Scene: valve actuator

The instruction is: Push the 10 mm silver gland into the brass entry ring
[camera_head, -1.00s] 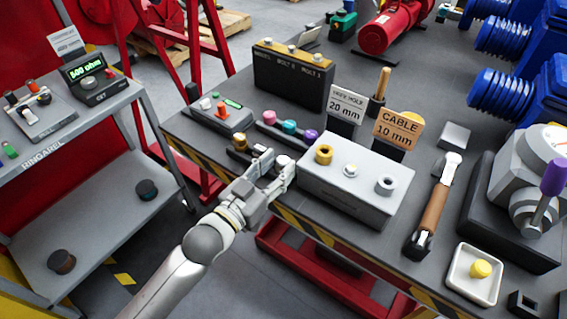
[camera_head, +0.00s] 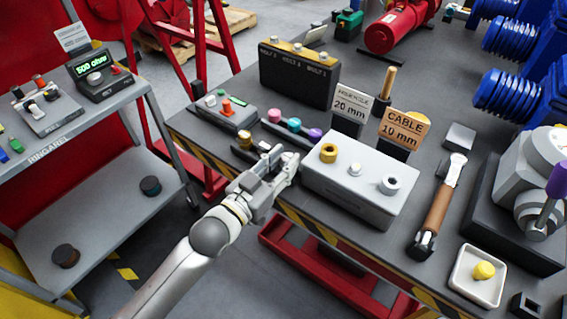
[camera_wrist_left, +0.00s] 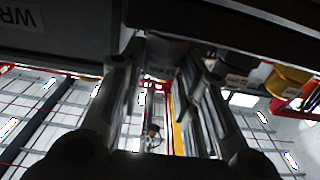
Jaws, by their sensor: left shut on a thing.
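My left gripper (camera_head: 284,163) is at the near edge of the bench, just left of the pale grey box (camera_head: 345,198). Its fingers are shut on a small silver piece, apparently the gland, which they almost wholly hide. The brass entry ring (camera_head: 328,149) stands on top of the box at its left end, right of the gripper and apart from it. A silver ring (camera_head: 391,183) and a small white piece (camera_head: 355,169) are on the same box top. My right gripper is not in view.
An orange "CABLE 10 mm" card (camera_head: 404,127) and a white "20 mm" card (camera_head: 351,104) stand behind the box. Pink, cyan and purple pieces (camera_head: 294,125) lie behind the gripper. A brass piece (camera_head: 245,140) is left of it. A wooden-handled tool (camera_head: 438,208) lies right of the box.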

